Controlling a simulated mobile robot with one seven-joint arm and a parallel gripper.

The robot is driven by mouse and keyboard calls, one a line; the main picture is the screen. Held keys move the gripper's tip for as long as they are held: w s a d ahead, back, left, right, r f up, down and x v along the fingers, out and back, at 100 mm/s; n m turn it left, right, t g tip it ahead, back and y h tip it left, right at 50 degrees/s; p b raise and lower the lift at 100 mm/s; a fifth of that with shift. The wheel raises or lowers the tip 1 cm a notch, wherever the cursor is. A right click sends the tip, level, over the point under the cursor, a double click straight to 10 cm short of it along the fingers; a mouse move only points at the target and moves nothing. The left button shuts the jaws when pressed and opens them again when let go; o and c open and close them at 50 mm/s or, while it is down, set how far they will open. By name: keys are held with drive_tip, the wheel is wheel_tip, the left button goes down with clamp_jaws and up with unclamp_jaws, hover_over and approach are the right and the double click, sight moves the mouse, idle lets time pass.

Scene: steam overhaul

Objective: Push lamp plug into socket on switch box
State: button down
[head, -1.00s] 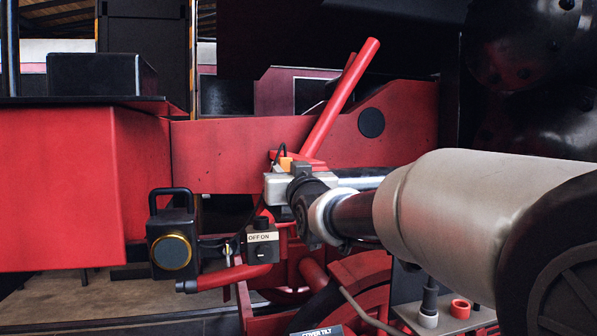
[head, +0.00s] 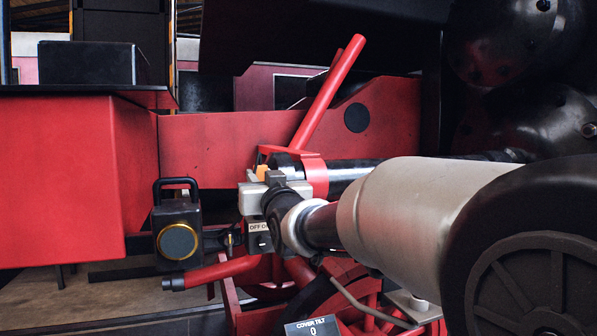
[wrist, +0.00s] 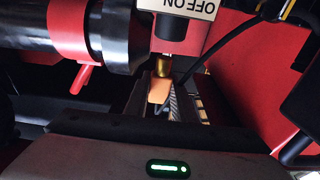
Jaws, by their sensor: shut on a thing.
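The lamp plug (wrist: 158,90) is orange with a brass tip. My gripper (wrist: 160,98) is shut on its orange body. I cannot tell how far the tip is inside. In the head view a bit of the orange plug (head: 262,171) shows above my gripper (head: 256,197). The gripper is right over the switch box (head: 259,228), with its OFF ON label partly covered. The socket is hidden there.
A black lamp (head: 178,235) with a brass ring hangs left of the switch box. A red lever (head: 328,92) rises behind my gripper. A red pipe (head: 225,270) runs below. A dark cable (wrist: 215,48) passes beside the socket.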

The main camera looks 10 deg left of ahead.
drive_tip(key=shift+f, duration=0.6)
drive_tip(key=shift+s+f+b, duration=0.1)
drive_tip(key=shift+f+b, duration=0.35)
drive_tip(key=shift+b, duration=1.35)
idle(0.6)
drive_tip(key=shift+f+b, duration=1.05)
drive_tip(key=shift+b, duration=1.15)
idle(0.9)
drive_tip(key=c, duration=1.4)
unclamp_jaws()
